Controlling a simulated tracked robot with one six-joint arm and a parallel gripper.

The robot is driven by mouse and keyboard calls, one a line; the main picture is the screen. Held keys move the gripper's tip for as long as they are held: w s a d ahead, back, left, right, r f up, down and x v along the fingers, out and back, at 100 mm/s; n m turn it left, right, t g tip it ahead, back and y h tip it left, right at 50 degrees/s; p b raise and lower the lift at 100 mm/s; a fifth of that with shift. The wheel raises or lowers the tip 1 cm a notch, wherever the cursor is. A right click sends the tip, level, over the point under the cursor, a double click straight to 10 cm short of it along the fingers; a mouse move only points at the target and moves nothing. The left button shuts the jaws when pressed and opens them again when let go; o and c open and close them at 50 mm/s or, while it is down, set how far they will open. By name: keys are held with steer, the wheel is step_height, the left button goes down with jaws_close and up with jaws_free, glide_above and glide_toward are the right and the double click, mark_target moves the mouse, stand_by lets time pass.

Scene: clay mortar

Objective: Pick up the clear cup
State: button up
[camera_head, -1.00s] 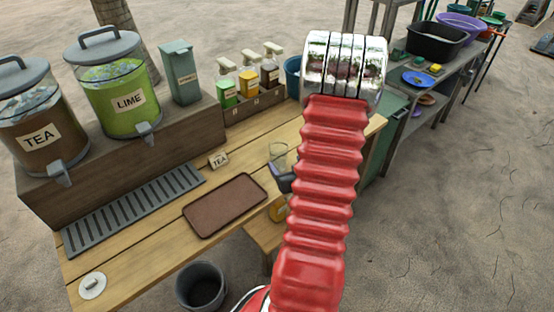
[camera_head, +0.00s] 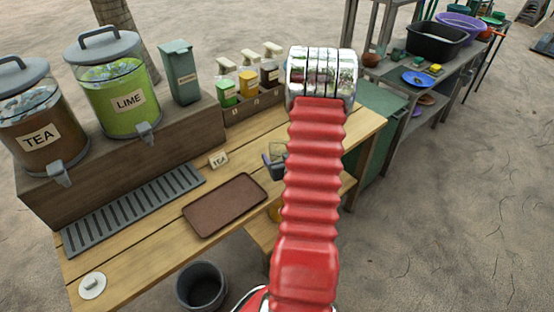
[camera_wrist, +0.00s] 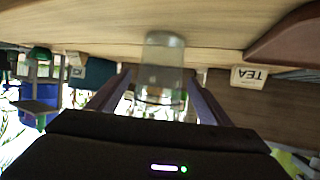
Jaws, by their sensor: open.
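The clear cup (camera_wrist: 165,55) stands out in the wrist view, seen upside down against the wooden counter. It shows between the two dark fingers of my gripper (camera_wrist: 162,84), with a gap on either side. My gripper is open and not closed on it. In the head view my gripper (camera_head: 274,162) is over the counter, just left of my red arm, and the arm hides much of it. The cup is hardly distinguishable from the gripper there.
The TEA card (camera_head: 219,160) and brown tray (camera_head: 225,205) lie left of my gripper. A bottle rack (camera_head: 253,106) is behind. TEA (camera_head: 36,115) and LIME (camera_head: 116,95) dispensers stand at left. A grey bin (camera_head: 202,287) is below the counter's front.

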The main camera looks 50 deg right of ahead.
stand_by(0.3)
steer(key=shift+x, duration=2.65)
steer(key=shift+c, duration=0.2)
steer(key=c, duration=1.1)
